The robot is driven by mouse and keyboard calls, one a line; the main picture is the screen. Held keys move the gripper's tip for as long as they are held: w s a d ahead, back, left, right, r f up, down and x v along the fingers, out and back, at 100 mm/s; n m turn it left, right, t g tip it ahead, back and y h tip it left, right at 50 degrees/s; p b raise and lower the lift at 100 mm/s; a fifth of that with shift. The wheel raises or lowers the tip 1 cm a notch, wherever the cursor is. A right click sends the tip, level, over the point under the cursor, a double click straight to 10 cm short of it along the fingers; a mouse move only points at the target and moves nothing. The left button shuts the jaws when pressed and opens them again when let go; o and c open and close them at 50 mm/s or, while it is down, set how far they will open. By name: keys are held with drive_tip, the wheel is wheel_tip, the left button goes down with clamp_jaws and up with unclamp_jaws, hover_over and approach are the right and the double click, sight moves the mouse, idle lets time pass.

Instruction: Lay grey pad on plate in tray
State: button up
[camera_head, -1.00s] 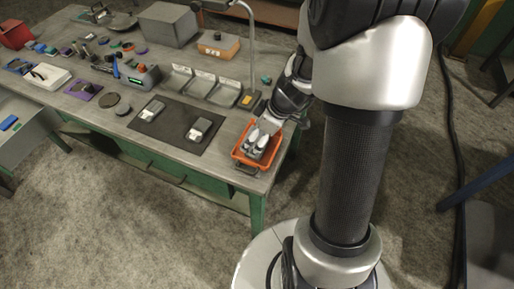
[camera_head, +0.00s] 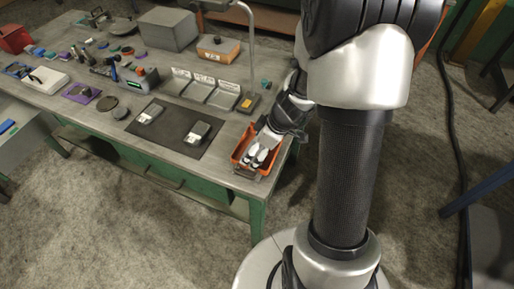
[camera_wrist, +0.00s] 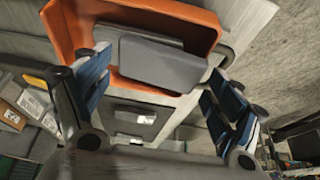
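The orange tray (camera_head: 237,157) stands at the table's near right corner. In the wrist view its orange wall (camera_wrist: 190,17) fills the upper middle. The grey pad (camera_wrist: 160,65), a flat slab with rounded corners, shows at the tray between my fingers. A darker grey edge shows behind it; I cannot tell whether this is the plate. My gripper (camera_head: 259,155) reaches down into the tray. In the wrist view my gripper (camera_wrist: 160,88) has its blue fingers spread wide, one on each side of the pad, with visible gaps. The pad is hidden in the head view.
A dark mat (camera_head: 168,135) with two grey devices lies left of the tray. Behind are grey bins (camera_head: 222,98), a lamp post (camera_head: 252,60) and an orange-fronted box (camera_head: 218,47). Several small tools crowd the table's left part. The floor in front is clear.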

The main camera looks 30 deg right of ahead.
drive_tip(key=shift+o, duration=0.9)
drive_tip(key=shift+r, duration=0.2)
drive_tip(key=p+v, duration=0.5)
drive_tip(key=v, duration=0.7)
drive_tip(key=s+a+r+m, duration=0.2)
drive_tip(key=s+a+r, duration=0.2)
drive_tip(key=a+r, duration=0.5)
drive_tip(key=s+a+r+m+t+h, duration=0.1)
drive_tip(key=s+a+r+m, duration=0.3)
drive_tip(key=s, duration=0.6)
wheel_tip(320, 180, up, 2)
drive_tip(key=shift+s+r+m+h, duration=0.2)
drive_tip(key=shift+r+m+h, duration=0.05)
drive_tip(key=shift+m+h, duration=0.6)
